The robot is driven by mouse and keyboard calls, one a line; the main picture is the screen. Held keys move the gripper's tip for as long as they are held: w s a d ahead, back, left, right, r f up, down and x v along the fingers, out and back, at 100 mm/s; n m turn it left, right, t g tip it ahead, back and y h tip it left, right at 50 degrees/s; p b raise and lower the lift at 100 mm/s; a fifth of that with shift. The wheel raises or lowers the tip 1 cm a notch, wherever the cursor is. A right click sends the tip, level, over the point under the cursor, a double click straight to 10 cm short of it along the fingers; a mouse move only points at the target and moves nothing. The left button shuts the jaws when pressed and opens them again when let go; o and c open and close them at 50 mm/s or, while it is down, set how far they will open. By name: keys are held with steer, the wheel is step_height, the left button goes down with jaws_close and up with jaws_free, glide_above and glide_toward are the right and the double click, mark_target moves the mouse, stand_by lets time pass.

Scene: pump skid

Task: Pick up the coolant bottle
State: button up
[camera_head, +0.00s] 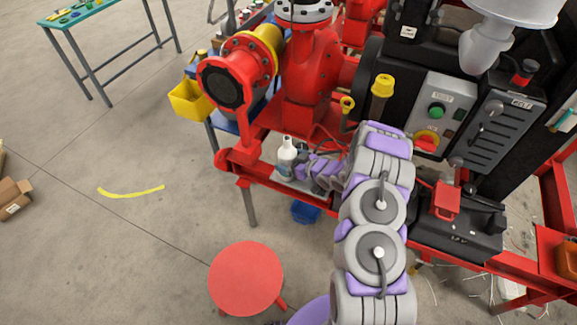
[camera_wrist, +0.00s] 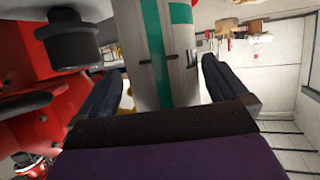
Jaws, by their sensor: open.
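The coolant bottle (camera_head: 287,157) is white with a dark or teal band and stands upright on a small tray at the left end of the red skid frame. In the wrist view the bottle (camera_wrist: 172,45) fills the middle, a pale body with a teal stripe, between the two dark fingers. My gripper (camera_wrist: 163,80) is open with a finger on each side of it. A gap shows on at least the right side. In the head view my gripper (camera_head: 302,168) is just right of the bottle, partly hidden by my arm.
A red pump (camera_head: 312,75) stands behind the bottle. A red frame rail (camera_head: 290,187) runs in front. A red stool (camera_head: 246,278) stands on the floor below. A control box with a green button (camera_head: 437,110) is at right. The floor at left is mostly clear.

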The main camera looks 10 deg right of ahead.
steer(key=shift+w+a+f, duration=0.2)
steer(key=shift+w+a, duration=0.2)
steer(key=shift+a, duration=0.25)
steer(key=shift+d, duration=0.25)
steer(key=c, duration=0.5)
steer(key=shift+a, duration=0.1)
steer(key=c, duration=0.6)
